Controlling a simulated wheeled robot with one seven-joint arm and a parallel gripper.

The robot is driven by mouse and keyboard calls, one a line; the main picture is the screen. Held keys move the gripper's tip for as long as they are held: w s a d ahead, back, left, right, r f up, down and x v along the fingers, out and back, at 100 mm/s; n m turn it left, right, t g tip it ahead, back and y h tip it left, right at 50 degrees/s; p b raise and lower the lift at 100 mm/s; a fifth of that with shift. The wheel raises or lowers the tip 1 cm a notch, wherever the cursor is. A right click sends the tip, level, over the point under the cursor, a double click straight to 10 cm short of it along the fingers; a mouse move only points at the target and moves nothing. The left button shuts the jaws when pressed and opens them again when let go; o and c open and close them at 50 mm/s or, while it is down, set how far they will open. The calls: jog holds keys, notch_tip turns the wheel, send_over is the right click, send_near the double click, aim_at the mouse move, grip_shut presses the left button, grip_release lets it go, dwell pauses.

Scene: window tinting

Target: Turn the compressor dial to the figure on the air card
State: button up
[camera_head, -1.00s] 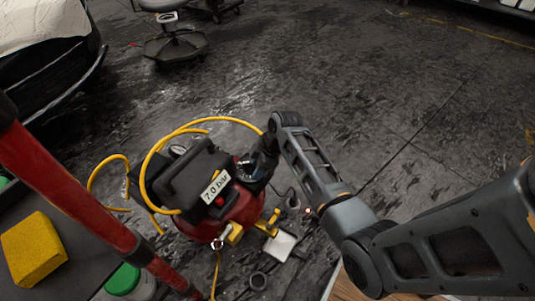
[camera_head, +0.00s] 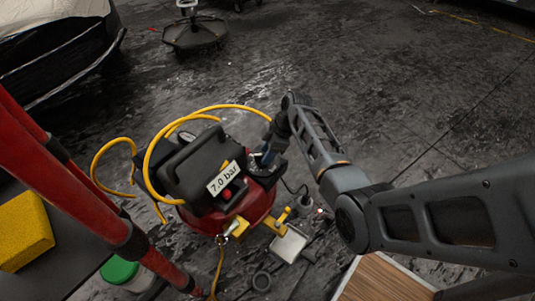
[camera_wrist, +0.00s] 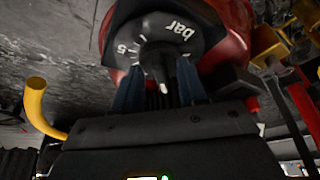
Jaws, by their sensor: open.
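The compressor (camera_head: 252,206) is a red tank with a black top, standing on the floor. The white air card (camera_head: 224,178) on it reads "7.0 bar". In the wrist view the black dial face (camera_wrist: 185,30) shows "bar" and a "5", with other marks partly hidden. The dark dial knob (camera_wrist: 156,60) has a white pointer mark aimed toward my gripper. My gripper (camera_wrist: 160,92) is open, its blue fingers on either side of the knob; I cannot tell whether they touch it. In the head view my gripper (camera_head: 267,158) is at the compressor's right side, mostly hidden.
A yellow hose (camera_head: 150,160) loops around the compressor. A red post (camera_head: 120,235) and a grey surface with a yellow sponge (camera_head: 24,231) stand at left. A green-lidded tub (camera_head: 119,270) is nearby. Open floor lies beyond.

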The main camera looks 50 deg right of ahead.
jog(key=shift+c, duration=0.4)
grip_shut()
jog(key=shift+a+p, duration=0.1)
jog(key=shift+p, duration=0.2)
jog(key=m+p, duration=0.1)
jog(key=m+h+p, duration=0.1)
jog(key=shift+s+a+r+m+t, duration=0.15)
jog(key=shift+m+t, duration=0.15)
jog(key=shift+m, duration=0.1)
jog(key=m+h+p, duration=0.1)
jog(key=m+p, duration=0.1)
jog(key=shift+a+m+p, duration=0.2)
jog(key=shift+m+p, duration=0.15)
jog(key=shift+m, duration=0.05)
jog(key=m+h+p, duration=0.1)
jog(key=m+p, duration=0.1)
jog(key=m, duration=0.1)
jog(key=shift+a+t, duration=0.2)
jog(key=shift+t, duration=0.1)
jog(key=shift+a+f+m+h+p, duration=0.1)
jog(key=shift+m+h+p, duration=0.25)
jog(key=shift+m, duration=0.45)
jog(key=shift+a+f+m+h+p, duration=0.1)
jog(key=shift+m+h+p, duration=0.2)
jog(key=shift+m, duration=0.5)
